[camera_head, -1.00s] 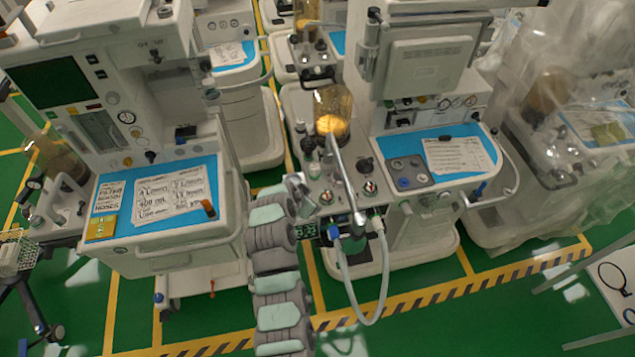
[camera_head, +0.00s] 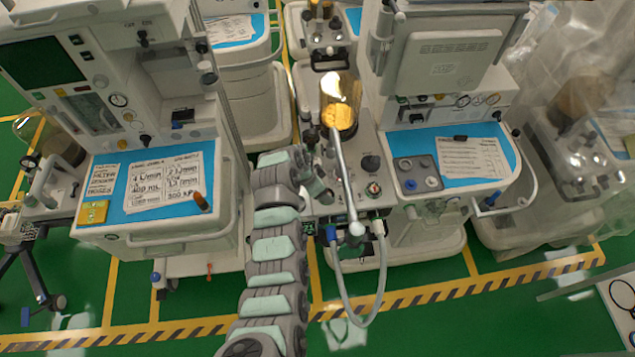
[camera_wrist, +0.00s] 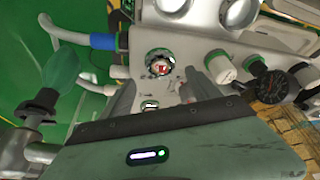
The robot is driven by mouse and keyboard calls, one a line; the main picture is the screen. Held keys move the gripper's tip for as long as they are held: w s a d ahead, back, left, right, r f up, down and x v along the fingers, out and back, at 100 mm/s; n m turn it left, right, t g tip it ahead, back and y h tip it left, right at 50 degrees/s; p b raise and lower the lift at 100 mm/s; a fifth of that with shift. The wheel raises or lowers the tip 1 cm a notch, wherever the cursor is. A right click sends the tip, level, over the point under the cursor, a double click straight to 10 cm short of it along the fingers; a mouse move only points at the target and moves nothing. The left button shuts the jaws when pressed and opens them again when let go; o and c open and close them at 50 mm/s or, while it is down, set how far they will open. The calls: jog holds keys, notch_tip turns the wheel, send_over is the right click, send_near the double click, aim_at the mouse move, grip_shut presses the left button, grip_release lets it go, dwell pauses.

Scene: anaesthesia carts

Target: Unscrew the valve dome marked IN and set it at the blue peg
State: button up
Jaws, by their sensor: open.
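In the wrist view my gripper (camera_wrist: 160,82) is open, one finger on each side, with nothing held. Another clear dome (camera_wrist: 160,62) with a red mark sits just beyond the fingertips. I cannot read which is marked IN. In the head view my gripper (camera_head: 322,190) is over the left part of the cart's front shelf and hides the left dome; the right dome (camera_head: 373,190) is visible. A blue peg (camera_head: 410,185) stands in a grey tray (camera_head: 417,164) to the right.
A bent metal pipe (camera_head: 345,180) rises beside my gripper, with a pale hose (camera_head: 350,315) looping below. In the wrist view a white knob (camera_wrist: 220,66) and black knob (camera_wrist: 270,86) are to the right; a green bag (camera_wrist: 67,72) is left.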

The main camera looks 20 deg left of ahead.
jog(key=shift+x, duration=2.1)
jog(key=shift+c, duration=0.3)
grip_shut()
